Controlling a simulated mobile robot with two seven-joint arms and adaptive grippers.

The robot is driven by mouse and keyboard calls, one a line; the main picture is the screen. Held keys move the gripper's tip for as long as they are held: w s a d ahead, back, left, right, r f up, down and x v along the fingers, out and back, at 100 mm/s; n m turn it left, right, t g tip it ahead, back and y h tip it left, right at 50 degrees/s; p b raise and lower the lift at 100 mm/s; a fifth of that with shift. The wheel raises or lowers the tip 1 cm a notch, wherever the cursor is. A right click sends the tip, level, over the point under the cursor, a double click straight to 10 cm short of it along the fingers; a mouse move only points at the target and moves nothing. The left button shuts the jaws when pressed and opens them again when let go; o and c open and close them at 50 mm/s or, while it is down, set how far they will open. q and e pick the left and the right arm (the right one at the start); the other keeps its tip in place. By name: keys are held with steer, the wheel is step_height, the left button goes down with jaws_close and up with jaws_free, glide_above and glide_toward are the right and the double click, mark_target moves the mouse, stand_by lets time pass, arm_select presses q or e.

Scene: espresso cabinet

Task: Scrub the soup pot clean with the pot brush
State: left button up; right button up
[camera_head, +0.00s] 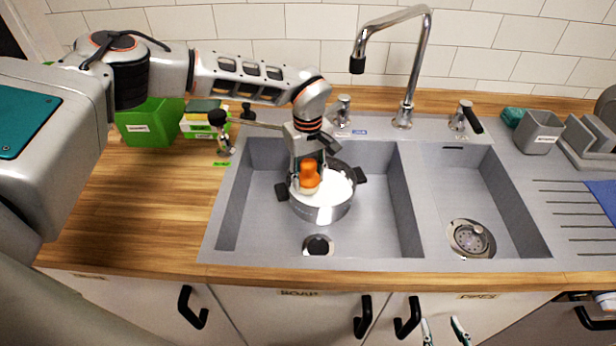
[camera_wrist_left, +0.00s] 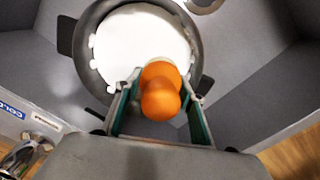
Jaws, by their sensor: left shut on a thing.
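The soup pot (camera_head: 322,213) is a grey metal pot with two dark side handles, standing in the left sink basin. A white layer with an uneven edge covers most of its inside, clearest in the left wrist view (camera_wrist_left: 142,45). My left gripper (camera_head: 306,172) is shut on the pot brush (camera_head: 309,178), by its orange knob. The brush is upright over the pot's inside.
The right basin (camera_head: 440,210) is empty. The tap (camera_head: 408,80) rises behind the basins. A green box (camera_head: 150,122), sponges (camera_head: 203,108) and a dark-headed brush (camera_head: 219,120) stand at the back left. Grey holders (camera_head: 538,132) stand at the right. The left wooden counter is clear.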

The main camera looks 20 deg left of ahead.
mark_target(307, 161)
arm_select(q)
steer(key=shift+w+a, duration=0.1)
steer(key=shift+r+p, duration=1.45)
steer(key=shift+r, duration=0.2)
steer(key=shift+f, duration=0.1)
arm_select(e)
steer(key=shift+s+r, duration=0.25)
steer(key=shift+r, duration=0.9)
steer(key=shift+s, duration=0.15)
